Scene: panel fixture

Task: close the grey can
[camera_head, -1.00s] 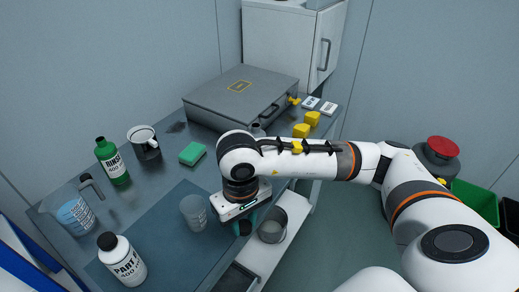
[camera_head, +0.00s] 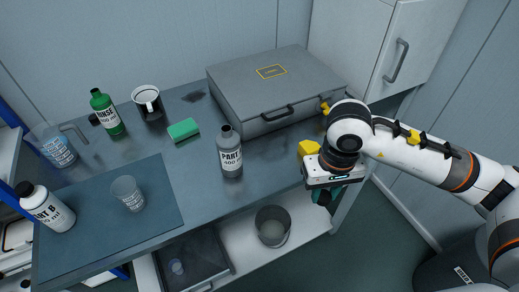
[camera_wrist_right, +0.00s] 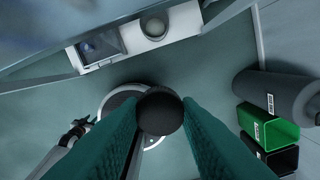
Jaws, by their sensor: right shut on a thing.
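The grey can (camera_head: 230,152), a bottle-shaped can with a white label, stands upright on the table in the head view. Its top is a narrow grey neck. My right gripper (camera_head: 325,194) hangs at the table's right front edge, to the right of the can and apart from it. In the right wrist view my right gripper (camera_wrist_right: 160,120) has its teal fingers shut on a round black cap (camera_wrist_right: 160,110). In the head view the cap is a small dark shape below the gripper, mostly hidden. My left gripper is out of view.
A grey case (camera_head: 250,95) lies behind the can, with a yellow block (camera_head: 309,148) near my right gripper. Table between can and gripper is clear.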

